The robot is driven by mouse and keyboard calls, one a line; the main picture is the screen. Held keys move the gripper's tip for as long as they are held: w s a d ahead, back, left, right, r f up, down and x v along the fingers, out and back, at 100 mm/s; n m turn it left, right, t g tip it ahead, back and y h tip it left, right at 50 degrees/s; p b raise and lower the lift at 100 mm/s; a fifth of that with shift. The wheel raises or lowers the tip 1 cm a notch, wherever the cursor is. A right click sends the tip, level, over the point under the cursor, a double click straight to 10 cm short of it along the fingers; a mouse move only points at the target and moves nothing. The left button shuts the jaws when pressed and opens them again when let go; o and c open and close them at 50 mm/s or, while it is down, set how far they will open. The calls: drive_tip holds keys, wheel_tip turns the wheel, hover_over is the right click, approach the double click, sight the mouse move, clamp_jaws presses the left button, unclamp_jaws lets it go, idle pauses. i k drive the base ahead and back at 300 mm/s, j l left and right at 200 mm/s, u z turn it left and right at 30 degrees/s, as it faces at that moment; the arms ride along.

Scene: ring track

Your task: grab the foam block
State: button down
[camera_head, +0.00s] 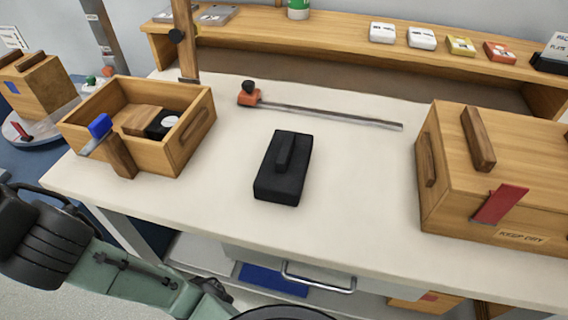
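A dark, matte black block (283,170) lies flat on the pale worktop near the middle of the head view. It has a raised bar along its top and is the thing that looks most like the foam block, though its material cannot be told for sure. Nothing touches it. My green and black arm shows at the lower left, below the worktop's front edge. The fingers of my gripper are not in view.
An open wooden box (187,149) stands left of the block, with a blue-ended tool at its front. A clamp bar (330,115) lies behind. A lidded wooden chest (450,195) with a red tag stands right. Worktop around the block is clear.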

sight(280, 178)
drive_tip(key=j, duration=2.15)
drive_tip(key=j+z, duration=0.3)
drive_tip(key=j, duration=0.15)
drive_tip(key=j+z, duration=0.35)
drive_tip(key=i+z, duration=0.1)
drive_tip(key=z, duration=0.25)
drive_tip(key=i+j+z, duration=0.1)
drive_tip(key=z, duration=0.25)
drive_tip(key=i+j+z, duration=0.1)
drive_tip(key=z, duration=0.25)
drive_tip(key=i+j, duration=0.1)
